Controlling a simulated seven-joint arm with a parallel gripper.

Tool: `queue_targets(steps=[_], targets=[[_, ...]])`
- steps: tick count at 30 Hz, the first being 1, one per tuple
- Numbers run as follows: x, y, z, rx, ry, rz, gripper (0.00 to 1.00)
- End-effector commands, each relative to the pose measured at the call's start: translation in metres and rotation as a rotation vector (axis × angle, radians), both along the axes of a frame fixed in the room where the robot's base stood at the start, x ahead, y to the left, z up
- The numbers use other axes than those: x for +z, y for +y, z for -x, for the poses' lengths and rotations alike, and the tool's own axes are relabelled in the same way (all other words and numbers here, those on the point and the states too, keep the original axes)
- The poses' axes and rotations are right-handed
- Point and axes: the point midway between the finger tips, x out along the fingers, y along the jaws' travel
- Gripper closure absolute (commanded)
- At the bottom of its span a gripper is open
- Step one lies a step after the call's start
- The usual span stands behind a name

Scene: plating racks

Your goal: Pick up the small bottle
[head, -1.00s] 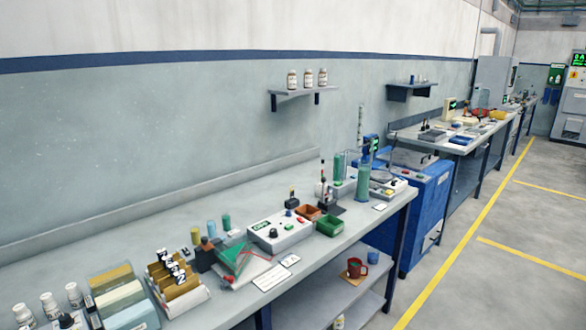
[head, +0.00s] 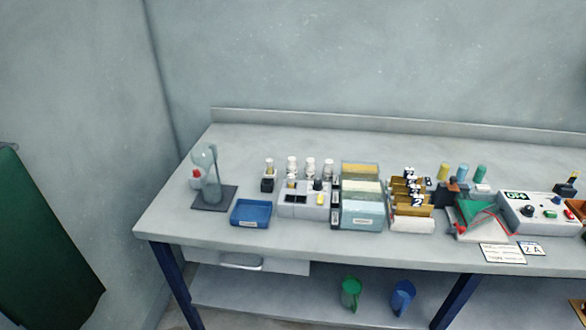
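Several small bottles show in the head view, and I cannot tell which one the task means. Three white-capped bottles stand in a row at the back of the bench: a left one (head: 292,167), a middle one (head: 310,168) and a right one (head: 328,169). Another small bottle or vial (head: 268,167) stands just left of them, on or behind a dark block. My gripper is not in view.
The grey bench (head: 400,148) has a blue tray (head: 251,214), a grey control box (head: 303,208), file-like racks (head: 361,212) and a green-screen device (head: 532,213). The bench's back strip is clear.

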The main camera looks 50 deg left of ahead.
Motion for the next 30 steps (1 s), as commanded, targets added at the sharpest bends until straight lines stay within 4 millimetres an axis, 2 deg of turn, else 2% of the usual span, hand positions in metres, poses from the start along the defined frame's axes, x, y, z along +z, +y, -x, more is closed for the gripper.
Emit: queue_targets(steps=[12, 22, 30], targets=[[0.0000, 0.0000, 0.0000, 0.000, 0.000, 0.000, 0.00], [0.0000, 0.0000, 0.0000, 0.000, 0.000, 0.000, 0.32], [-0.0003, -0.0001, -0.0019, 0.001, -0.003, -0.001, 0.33]])
